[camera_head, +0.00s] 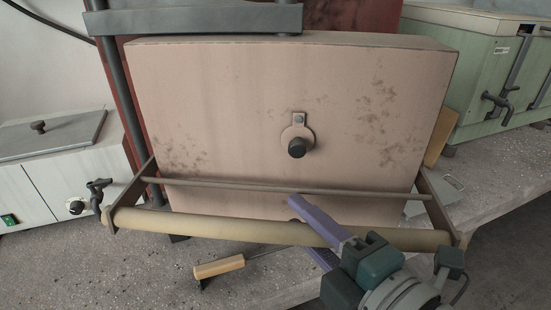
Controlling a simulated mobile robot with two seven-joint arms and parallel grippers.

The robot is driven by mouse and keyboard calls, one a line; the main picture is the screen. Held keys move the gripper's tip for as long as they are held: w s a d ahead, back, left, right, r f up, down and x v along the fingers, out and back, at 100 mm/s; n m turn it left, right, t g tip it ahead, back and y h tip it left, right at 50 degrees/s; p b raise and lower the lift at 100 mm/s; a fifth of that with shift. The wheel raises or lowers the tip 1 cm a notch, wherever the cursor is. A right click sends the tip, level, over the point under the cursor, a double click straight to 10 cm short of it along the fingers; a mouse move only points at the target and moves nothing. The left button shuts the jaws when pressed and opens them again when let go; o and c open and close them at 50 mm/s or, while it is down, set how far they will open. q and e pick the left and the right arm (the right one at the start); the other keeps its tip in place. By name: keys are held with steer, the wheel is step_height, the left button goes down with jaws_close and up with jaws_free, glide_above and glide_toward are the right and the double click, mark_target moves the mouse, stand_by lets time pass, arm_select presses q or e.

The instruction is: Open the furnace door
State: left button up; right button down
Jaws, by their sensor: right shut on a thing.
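The furnace door (230,110) is a large pinkish, stained block that faces me in the middle of the head view. It has a round plate with a black knob (297,146) at its centre. A tan horizontal handle bar (200,228) runs across below the door, held by brackets at both ends. My right gripper (308,232) comes in from the bottom right. Its purple fingers are shut around the handle bar, right of the bar's middle. One finger shows above the bar and one below it. My left gripper is not in view.
A pale cabinet (45,190) with a grey lid stands at the left. A green box (490,70) with metal latches stands at the right. A wooden-handled tool (219,266) lies on the speckled bench below the bar. Bare bench (110,280) shows at the lower left.

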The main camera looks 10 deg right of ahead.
steer(key=shift+w+d+r, duration=0.1)
steer(key=shift+w+d, duration=0.1)
steer(key=shift+d, duration=0.1)
steer(key=c, duration=0.6)
jaws_free()
steer(key=shift+d, duration=0.1)
steer(key=v, duration=1)
steer(key=shift+c, duration=0.2)
